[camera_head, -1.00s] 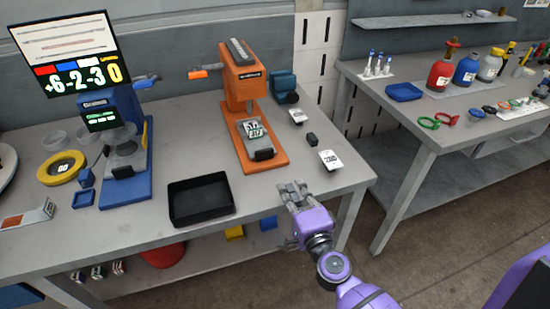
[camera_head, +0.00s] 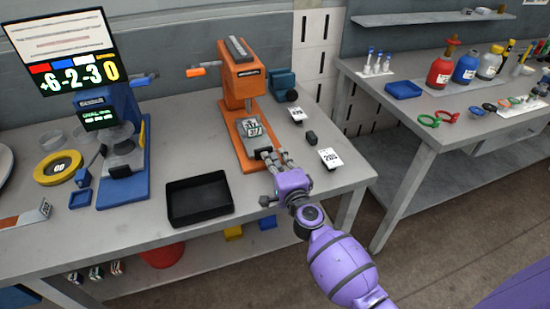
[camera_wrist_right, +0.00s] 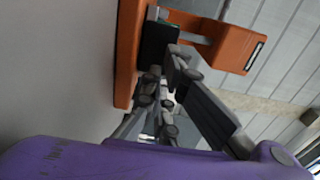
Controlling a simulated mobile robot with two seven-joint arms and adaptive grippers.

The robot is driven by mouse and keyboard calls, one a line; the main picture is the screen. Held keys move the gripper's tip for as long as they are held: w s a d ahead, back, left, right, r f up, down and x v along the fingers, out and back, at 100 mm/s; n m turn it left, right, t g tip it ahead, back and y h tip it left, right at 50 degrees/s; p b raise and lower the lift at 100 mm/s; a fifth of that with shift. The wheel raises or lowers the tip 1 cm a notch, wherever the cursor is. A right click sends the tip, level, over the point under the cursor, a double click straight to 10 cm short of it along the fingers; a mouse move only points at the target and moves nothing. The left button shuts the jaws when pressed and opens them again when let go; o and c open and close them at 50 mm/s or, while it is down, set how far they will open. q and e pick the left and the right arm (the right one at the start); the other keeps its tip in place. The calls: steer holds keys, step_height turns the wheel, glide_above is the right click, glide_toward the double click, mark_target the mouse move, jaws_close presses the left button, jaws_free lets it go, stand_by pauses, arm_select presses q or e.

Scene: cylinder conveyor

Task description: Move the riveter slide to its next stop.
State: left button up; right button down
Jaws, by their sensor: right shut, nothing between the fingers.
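The orange riveter (camera_head: 243,82) stands at the back of the grey bench. Its slide (camera_head: 252,128), a grey plate with a printed label, lies on the orange base, and a dark block (camera_head: 264,152) sits at its front end. My right gripper (camera_head: 274,160) is shut and empty, low over the bench at the front right of the riveter base. Its fingertips are close to the dark block; I cannot tell whether they touch. The right wrist view shows the fingers (camera_wrist_right: 165,78) pointing at the dark block (camera_wrist_right: 158,45) on the orange base. My left gripper is out of view.
A black tray (camera_head: 198,200) lies left of my right gripper. A white label card (camera_head: 330,158) and a small dark block (camera_head: 311,138) lie to its right. A blue machine (camera_head: 122,145) stands at the left. The bench's front edge is close below the gripper.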

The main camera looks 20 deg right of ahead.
mark_target(271, 151)
steer(key=w, duration=0.5)
steer(key=shift+w+a, duration=0.1)
steer(key=shift+r, duration=0.15)
